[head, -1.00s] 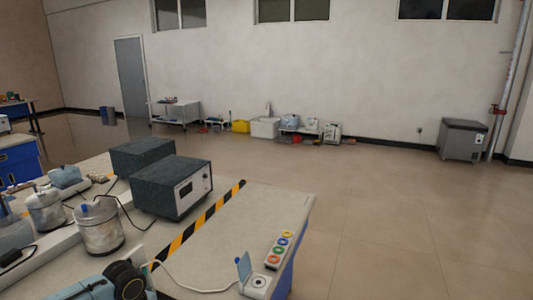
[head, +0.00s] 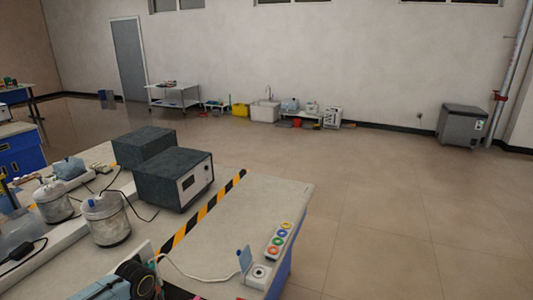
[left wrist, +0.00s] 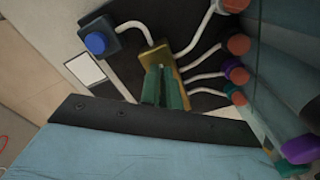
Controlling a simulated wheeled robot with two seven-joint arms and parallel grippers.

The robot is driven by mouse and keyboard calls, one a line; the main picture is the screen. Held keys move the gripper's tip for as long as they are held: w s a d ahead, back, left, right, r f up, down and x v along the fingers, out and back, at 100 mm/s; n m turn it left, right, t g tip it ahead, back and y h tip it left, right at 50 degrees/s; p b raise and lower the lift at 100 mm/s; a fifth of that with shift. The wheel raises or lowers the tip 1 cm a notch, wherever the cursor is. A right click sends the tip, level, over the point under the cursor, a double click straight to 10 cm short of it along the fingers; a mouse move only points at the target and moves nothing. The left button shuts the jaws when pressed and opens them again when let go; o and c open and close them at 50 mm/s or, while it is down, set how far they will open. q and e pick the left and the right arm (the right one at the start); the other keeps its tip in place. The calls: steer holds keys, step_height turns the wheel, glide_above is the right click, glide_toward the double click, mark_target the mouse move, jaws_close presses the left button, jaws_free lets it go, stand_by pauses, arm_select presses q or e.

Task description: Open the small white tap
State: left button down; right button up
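A small pale tap (head: 268,92) stands above a white sink (head: 264,111) against the far wall. It is too small and distant to tell its handle's position. In the left wrist view, my left gripper (left wrist: 165,88) shows two green fingers close together, with nothing clearly held between them. They overlap a brass-coloured block (left wrist: 187,64) with white tubes in that view; I cannot tell whether they touch it. The tap is not in the left wrist view. My right gripper is not in view.
A metal table (head: 173,91) stands further left.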

arm_select(q)
steer(key=n+p, duration=0.1)
steer(key=n, duration=0.2)
steer(key=shift+s+d+r+p, duration=0.1)
steer(key=shift+p, duration=0.2)
steer(key=shift+n, duration=0.4)
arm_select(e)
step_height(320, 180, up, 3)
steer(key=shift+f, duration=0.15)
arm_select(q)
steer(key=n+p, duration=0.2)
steer(key=shift+n, duration=0.3)
steer(key=c, duration=1.9)
jaws_free()
steer(key=shift+f, duration=0.2)
steer(key=shift+c, duration=0.2)
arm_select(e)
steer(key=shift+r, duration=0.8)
